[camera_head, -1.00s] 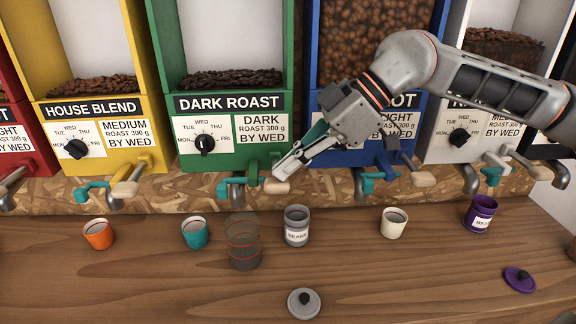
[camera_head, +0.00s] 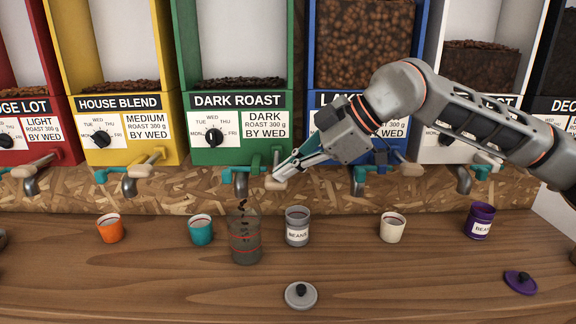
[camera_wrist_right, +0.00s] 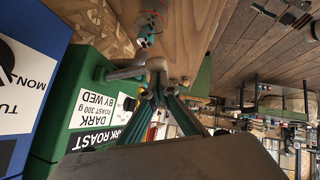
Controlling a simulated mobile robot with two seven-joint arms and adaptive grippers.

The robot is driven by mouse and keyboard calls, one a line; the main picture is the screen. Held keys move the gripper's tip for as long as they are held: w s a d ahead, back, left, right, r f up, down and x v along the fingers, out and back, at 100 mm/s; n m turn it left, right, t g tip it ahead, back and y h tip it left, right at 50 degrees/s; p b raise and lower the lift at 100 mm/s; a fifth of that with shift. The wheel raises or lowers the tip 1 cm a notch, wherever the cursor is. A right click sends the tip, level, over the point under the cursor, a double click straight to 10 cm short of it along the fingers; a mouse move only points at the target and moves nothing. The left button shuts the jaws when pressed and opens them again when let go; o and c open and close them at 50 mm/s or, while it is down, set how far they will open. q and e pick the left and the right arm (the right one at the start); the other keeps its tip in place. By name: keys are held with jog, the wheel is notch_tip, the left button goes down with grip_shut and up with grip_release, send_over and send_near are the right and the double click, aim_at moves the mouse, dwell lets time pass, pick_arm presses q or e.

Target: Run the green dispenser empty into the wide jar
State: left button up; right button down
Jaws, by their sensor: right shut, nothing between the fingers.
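The green dispenser (camera_head: 236,155), labelled Dark Roast, holds a shallow layer of dark beans (camera_head: 240,83) behind its window. Beans (camera_head: 243,208) fall from its spout (camera_head: 241,186) into the wide clear jar (camera_head: 245,246) with red lines, directly below. The jar also shows in the right wrist view (camera_wrist_right: 151,20). My right gripper (camera_head: 287,170) is shut and empty, its tips at the wooden-ended tap handle (camera_head: 275,184). In the right wrist view the tips meet close to the handle (camera_wrist_right: 157,66); whether they touch it is unclear. My left gripper is out of view.
A grey Beans canister (camera_head: 297,228) stands close right of the jar, a teal cup (camera_head: 201,231) to its left. An orange cup (camera_head: 110,229), cream cup (camera_head: 392,228) and purple canister (camera_head: 480,221) stand farther off. A grey lid (camera_head: 300,296) and purple lid (camera_head: 520,283) lie in front.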

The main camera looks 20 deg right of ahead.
jog(key=shift+f, duration=0.55)
jog(key=shift+w+f+b, duration=0.1)
jog(key=shift+f+b, duration=0.2)
jog(key=shift+b, duration=0.2)
jog(key=shift+f, duration=0.15)
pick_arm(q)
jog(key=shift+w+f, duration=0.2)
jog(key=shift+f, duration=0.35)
pick_arm(e)
jog(key=shift+f, duration=0.1)
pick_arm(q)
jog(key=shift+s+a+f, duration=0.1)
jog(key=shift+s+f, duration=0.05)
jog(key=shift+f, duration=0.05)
pick_arm(e)
jog(key=shift+f, duration=0.2)
dwell(0.3)
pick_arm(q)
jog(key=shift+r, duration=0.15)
pick_arm(e)
jog(key=shift+d+r, duration=0.1)
jog(key=shift+r, duration=0.1)
dwell(1.3)
